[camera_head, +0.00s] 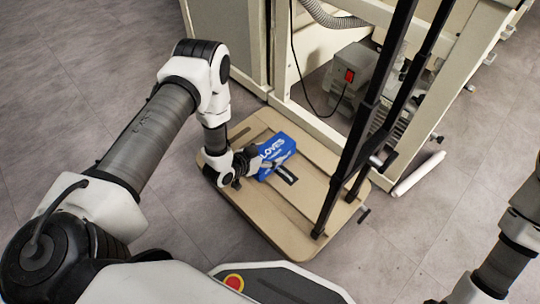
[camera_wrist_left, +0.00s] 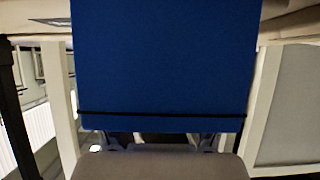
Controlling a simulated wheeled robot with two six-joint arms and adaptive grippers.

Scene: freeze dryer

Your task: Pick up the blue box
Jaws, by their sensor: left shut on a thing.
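The blue box (camera_head: 277,149), with white lettering that reads like "GLOVES", is in the middle of the head view, over the beige platform of a cart. My left gripper (camera_head: 258,163) is shut on the near left end of the box. In the left wrist view the blue box (camera_wrist_left: 162,62) fills the middle, close to the camera, with the gripper fingers (camera_wrist_left: 160,138) at its lower edge. I cannot tell whether the box touches the platform. Part of my right arm shows at the lower right of the head view, but its gripper is out of view.
The beige cart platform (camera_head: 250,206) has black upright posts (camera_head: 352,150) just right of the box. A cream machine frame (camera_head: 300,117) stands behind, with a grey pump unit (camera_head: 352,72) inside it. A white cylinder (camera_head: 418,174) lies at the right. Floor at the left is clear.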

